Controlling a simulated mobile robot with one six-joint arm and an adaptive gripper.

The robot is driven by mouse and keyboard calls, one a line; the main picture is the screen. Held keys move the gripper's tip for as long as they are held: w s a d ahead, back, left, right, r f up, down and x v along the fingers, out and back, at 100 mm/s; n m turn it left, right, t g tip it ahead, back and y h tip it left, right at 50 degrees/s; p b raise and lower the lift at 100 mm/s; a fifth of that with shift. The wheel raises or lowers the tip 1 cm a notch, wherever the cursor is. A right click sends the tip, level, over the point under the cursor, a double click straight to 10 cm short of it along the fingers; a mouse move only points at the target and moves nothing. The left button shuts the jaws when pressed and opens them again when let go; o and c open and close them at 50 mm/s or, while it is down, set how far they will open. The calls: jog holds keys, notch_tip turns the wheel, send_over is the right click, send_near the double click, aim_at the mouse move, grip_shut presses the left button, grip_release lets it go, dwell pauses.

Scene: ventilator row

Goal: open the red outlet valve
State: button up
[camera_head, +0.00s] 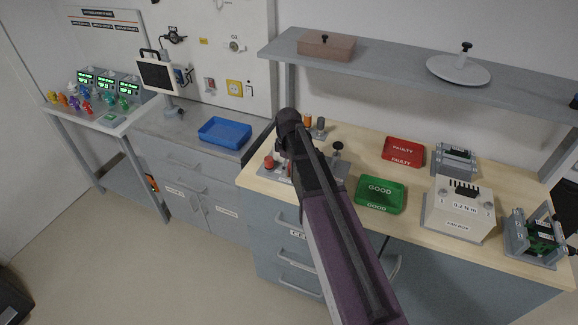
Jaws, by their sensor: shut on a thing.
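My arm reaches in from the bottom right to the left part of the wooden bench top. My gripper (284,156) is at its far end, mostly hidden by my dark wrist. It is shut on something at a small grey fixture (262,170). A red knob (268,162) shows just left of the gripper, and a bit of red shows at the fingers. This looks like the red valve, but the wrist hides the contact and how far the valve is turned.
A black knob (337,147) stands right of my wrist, with small orange and grey posts behind. A green GOOD tray (381,209), a red FAULTY tray (403,165) and a white box (459,225) lie right. A shelf (400,66) overhangs the bench.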

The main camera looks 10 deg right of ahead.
jog(key=shift+s, duration=0.1)
jog(key=o, duration=1.1)
jog(key=shift+m, duration=0.4)
